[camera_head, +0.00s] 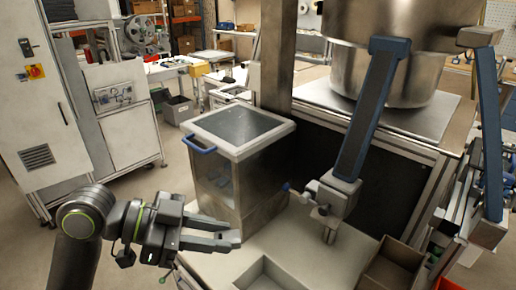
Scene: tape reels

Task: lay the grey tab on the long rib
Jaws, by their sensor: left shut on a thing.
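My left gripper (232,238) comes in from the left, above the front left of the light worktop. Its two fingers point right and are shut on a small grey piece, apparently the grey tab, which is hard to tell from the grey fingers. I cannot make out the long rib for certain. My right gripper is not in view.
A metal box with a pale-framed lid and blue handle (198,146) stands just behind the gripper. A shallow light tray (268,268) and a brown open bin (393,270) are at the front. A blue-sided machine arm (372,110) reaches down at the right.

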